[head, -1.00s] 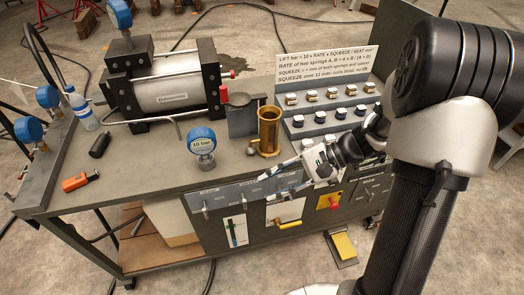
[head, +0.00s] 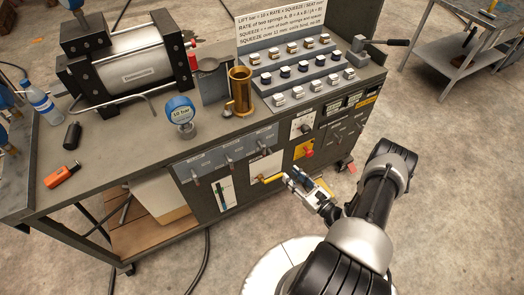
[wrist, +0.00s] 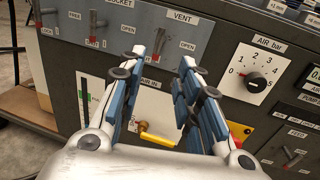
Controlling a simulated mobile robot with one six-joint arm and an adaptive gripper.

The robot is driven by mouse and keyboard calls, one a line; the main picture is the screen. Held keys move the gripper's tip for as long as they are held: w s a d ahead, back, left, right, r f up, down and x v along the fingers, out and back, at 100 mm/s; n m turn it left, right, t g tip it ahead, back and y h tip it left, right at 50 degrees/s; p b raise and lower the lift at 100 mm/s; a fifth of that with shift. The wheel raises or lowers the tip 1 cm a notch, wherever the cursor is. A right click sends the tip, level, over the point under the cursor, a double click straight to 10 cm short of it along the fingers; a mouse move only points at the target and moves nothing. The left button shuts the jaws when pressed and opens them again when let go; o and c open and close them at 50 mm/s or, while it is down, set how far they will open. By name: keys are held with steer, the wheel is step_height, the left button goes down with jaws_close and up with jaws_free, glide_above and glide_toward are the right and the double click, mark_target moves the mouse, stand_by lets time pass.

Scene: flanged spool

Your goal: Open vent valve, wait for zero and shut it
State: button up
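The vent valve is on the grey front panel, under the VENT label (wrist: 182,17) in the wrist view. In the head view a small lever (head: 261,149) shows at the right end of the valve row. My gripper (head: 291,178) is in front of the bench, below that row. In the wrist view my gripper (wrist: 163,62) is open and empty, fingers pointing at the panel. A blue gauge marked 10 bar (head: 180,112) stands on the bench top; its needle is too small to read.
A yellow AIR IN handle (wrist: 158,138) sits close below the fingers. An AIR bar knob (wrist: 257,82) is to the right, pointing near 0. A brass cup (head: 240,90) and a rack of springs (head: 305,72) are on the bench top.

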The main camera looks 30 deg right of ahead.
mark_target(264, 150)
steer(key=b+x, duration=0.3)
steer(key=x, duration=1.4)
steer(key=shift+w+a, duration=0.1)
steer(key=shift+c, duration=0.2)
jaws_close()
steer(key=shift+f, duration=0.1)
